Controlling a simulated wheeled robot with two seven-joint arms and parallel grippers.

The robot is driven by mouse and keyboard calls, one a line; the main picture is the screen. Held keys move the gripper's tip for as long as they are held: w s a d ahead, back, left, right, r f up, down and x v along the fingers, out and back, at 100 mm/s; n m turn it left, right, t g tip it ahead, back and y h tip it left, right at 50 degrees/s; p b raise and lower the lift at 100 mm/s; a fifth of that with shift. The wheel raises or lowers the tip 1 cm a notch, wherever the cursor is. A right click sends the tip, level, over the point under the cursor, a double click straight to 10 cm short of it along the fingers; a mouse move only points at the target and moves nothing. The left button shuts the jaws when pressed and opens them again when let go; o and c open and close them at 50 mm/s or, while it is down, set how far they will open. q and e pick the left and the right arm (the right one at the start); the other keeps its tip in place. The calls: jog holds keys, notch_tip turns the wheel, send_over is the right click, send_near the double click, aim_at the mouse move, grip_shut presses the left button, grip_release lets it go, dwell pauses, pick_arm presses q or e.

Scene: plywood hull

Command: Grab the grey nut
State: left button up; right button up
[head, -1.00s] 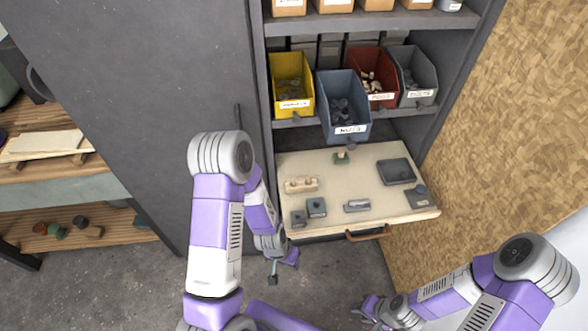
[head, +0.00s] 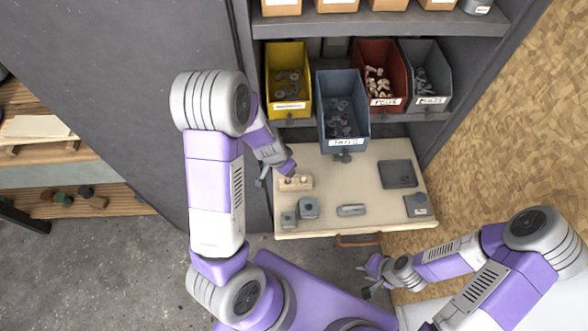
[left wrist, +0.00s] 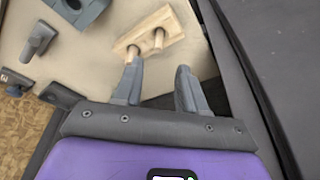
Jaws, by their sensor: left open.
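Several grey pieces lie on the pale pull-out board (head: 375,221). A blue-grey block with a round hole (head: 308,207), nut-like, sits at the left; it also shows at the top of the left wrist view (left wrist: 78,12). A smaller grey piece (head: 288,220) lies beside it. I cannot tell for sure which is the grey nut. My left gripper (head: 276,176) is open and empty at the board's left edge, its fingers near a wooden block with pegs (head: 296,183) in the left wrist view (left wrist: 155,86). My right gripper (head: 368,279) appears open and empty, below the board's front.
Above the board are yellow (head: 289,100), blue (head: 343,140), red (head: 384,101) and grey (head: 428,98) bins; the blue one juts out. A grey bar (head: 351,210), dark tray (head: 398,174) and labelled grey piece (head: 417,205) lie on the board.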

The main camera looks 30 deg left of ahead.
aim_at(288, 180)
pick_arm(q)
notch_tip(288, 180, down, 2)
jog(key=shift+s+d+b, duration=0.1)
jog(key=shift+s+b, duration=0.05)
jog(key=shift+b, duration=0.25)
jog(key=b+x, duration=0.1)
jog(key=x, duration=0.3)
jog(key=shift+f, duration=0.3)
grip_shut()
